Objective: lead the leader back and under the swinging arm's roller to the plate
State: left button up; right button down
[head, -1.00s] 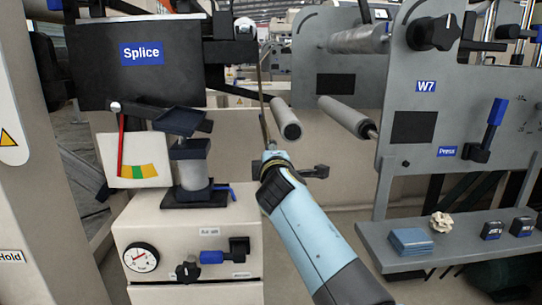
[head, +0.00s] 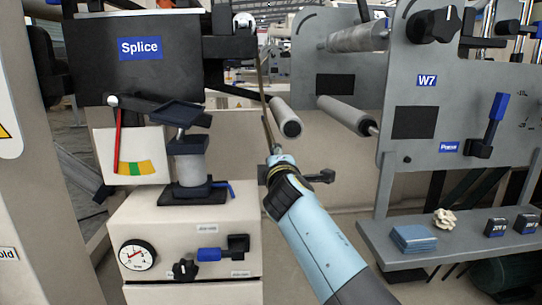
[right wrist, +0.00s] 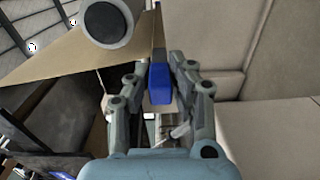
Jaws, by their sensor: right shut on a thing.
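The leader (head: 266,108) is a brown kraft strip, seen nearly edge-on in the head view. It hangs from a small roller (head: 244,23) at the top down to my right gripper (head: 274,156). In the right wrist view the kraft web (right wrist: 65,52) runs to a blue end piece (right wrist: 160,82) between the fingers, and my right gripper (right wrist: 160,95) is shut on it. The swinging arm's roller (head: 287,120) is grey, just right of the strip and above the gripper; its end also shows in the wrist view (right wrist: 108,20). My left gripper is out of view. I cannot tell which surface is the plate.
A dark box marked Splice (head: 140,50) stands upper left. A cream cabinet (head: 190,240) with a gauge is below it. Another roller (head: 345,115) sticks out from the W7 panel (head: 440,120) at right. A grey shelf (head: 455,245) holds blue cloths and small boxes.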

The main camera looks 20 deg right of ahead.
jog(key=shift+d+f, duration=0.25)
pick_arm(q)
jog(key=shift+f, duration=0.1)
pick_arm(e)
jog(key=shift+s+d+r, duration=0.1)
jog(key=shift+d, duration=0.1)
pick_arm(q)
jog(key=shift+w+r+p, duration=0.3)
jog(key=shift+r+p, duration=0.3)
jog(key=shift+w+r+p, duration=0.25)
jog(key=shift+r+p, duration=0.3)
pick_arm(e)
jog(key=s+d, duration=0.2)
jog(key=d, duration=0.5)
jog(key=shift+d, duration=0.4)
